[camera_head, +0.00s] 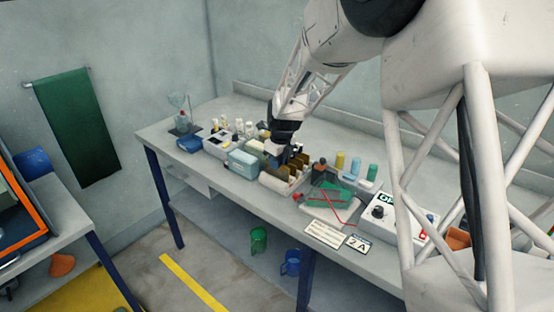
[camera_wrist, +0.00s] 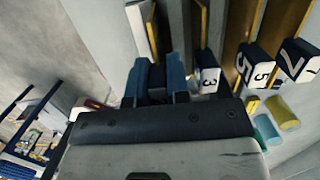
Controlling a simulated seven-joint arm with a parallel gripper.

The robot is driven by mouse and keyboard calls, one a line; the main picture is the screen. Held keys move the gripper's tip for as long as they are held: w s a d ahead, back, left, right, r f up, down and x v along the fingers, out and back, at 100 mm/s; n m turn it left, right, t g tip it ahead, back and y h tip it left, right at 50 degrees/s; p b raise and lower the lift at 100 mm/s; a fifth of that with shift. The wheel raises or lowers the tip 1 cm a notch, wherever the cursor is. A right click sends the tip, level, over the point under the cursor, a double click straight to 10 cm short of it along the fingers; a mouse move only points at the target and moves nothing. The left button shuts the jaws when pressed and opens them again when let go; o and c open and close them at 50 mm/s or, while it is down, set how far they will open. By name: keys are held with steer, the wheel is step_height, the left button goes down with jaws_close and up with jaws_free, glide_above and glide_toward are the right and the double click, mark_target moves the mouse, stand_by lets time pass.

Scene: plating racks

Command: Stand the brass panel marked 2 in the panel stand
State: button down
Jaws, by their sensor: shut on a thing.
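My gripper (camera_wrist: 157,82) is shut on the dark block end of a panel; it also shows in the head view (camera_head: 276,157). The held panel (camera_wrist: 151,30) has a thin yellow brass edge and extends away between my blue fingers. Its number is hidden. Beside it, in the wrist view, are panels with dark blocks and white labels: one marked 3 (camera_wrist: 209,80), one marked 5 (camera_wrist: 255,70) and one that looks like a 7 (camera_wrist: 296,65). In the head view, brass panels (camera_head: 293,168) stand in a cream rack (camera_head: 276,182) just below and right of my gripper. I cannot tell whether the held panel touches the rack.
A light blue box (camera_head: 243,163) and several bottles (camera_head: 222,124) stand left of the rack. A green tray (camera_head: 332,195) with red strips, coloured cylinders (camera_head: 355,167) and a control box (camera_head: 386,214) stand to the right. The bench's front edge is close.

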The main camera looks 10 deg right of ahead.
steer(key=shift+f, duration=0.55)
steer(key=c, duration=1)
jaws_free()
steer(key=shift+r, duration=0.1)
steer(key=shift+s+d+r, duration=0.15)
steer(key=shift+r, duration=1.1)
steer(key=shift+s+d+r, duration=0.15)
steer(key=shift+r, duration=1.1)
steer(key=shift+s+d+r, duration=0.15)
steer(key=shift+r, duration=1.1)
steer(key=shift+r, duration=0.1)
